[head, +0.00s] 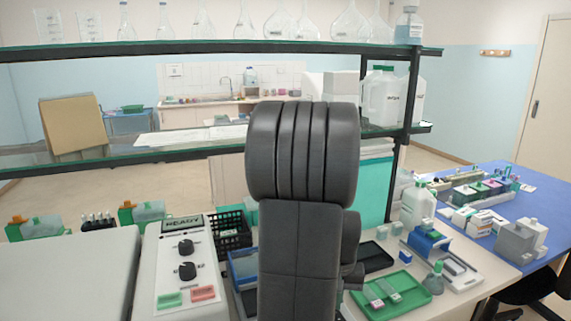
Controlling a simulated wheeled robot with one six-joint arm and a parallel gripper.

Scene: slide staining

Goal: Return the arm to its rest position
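My arm (302,225) stands upright in the middle of the head view, close to the camera. Its dark grey links rise from the bottom edge to a wide ribbed rounded part at the height of the lower shelf. My gripper does not show in this view, so whether it is open or holds anything is not seen. The arm hides the middle of the bench and part of the shelves behind it.
A control box with a READY display (182,224) stands left, beside a black basket (233,240). A green tray (414,293) with small pieces lies right of my arm. A white bottle (418,205) stands behind. Shelves (200,47) with glass flasks cross above.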

